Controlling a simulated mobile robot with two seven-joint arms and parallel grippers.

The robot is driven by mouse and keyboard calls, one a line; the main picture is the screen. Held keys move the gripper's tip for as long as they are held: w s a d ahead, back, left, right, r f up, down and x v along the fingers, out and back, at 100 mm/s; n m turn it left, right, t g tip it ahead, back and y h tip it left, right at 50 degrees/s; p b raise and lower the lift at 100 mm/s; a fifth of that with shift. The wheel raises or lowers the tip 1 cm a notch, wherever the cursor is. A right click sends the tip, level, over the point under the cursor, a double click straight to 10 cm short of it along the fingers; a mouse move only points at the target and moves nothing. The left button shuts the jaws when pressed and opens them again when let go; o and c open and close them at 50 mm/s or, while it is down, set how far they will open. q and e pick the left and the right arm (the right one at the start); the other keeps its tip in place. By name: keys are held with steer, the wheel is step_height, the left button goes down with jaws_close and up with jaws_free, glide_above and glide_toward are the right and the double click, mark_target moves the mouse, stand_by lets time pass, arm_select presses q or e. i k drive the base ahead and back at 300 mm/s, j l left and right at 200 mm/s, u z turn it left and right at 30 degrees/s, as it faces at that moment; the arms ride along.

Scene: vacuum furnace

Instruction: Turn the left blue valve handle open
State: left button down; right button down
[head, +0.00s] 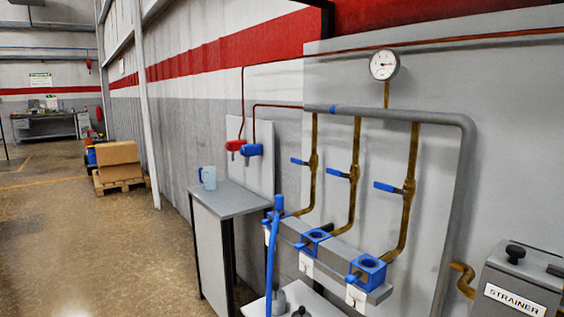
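Three blue lever handles sit on brass vertical pipes on the grey wall panel. The left blue valve handle (299,161) is on the left brass pipe (314,150) and points left, across the pipe. The middle blue handle (338,173) and the right blue handle (386,187) also point left across their pipes. Nothing touches the left handle. Neither of my grippers is in the head view.
Blue square fittings (369,270) stand on a grey ledge below the pipes, with an upright blue rod (272,262) in front. A side table (230,199) holds a blue mug (209,178). A strainer box (514,290) is at lower right.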

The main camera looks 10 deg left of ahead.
mark_target(294, 160)
steer(key=i+j, duration=0.25)
steer(key=i+j+u, duration=0.1)
steer(key=i+j, duration=0.15)
steer(key=i, duration=0.15)
steer(key=i+j+z, duration=0.1)
steer(key=i+j, duration=0.15)
steer(key=j, duration=0.25)
steer(key=i+j+z, duration=0.15)
steer(key=j, duration=0.35)
steer(key=i+j+z, duration=0.1)
steer(key=j, duration=0.45)
steer(key=i+j+z, duration=0.1)
steer(key=i+j, duration=0.2)
steer(key=j, duration=0.25)
steer(key=i+j+z, duration=0.15)
steer(key=j, duration=0.4)
steer(key=i+j+z, duration=0.1)
steer(key=j, duration=0.45)
steer(key=i+j+z, duration=0.1)
steer(key=j, duration=0.5)
steer(key=j+z, duration=0.15)
steer(key=j, duration=0.4)
steer(key=i, duration=0.05)
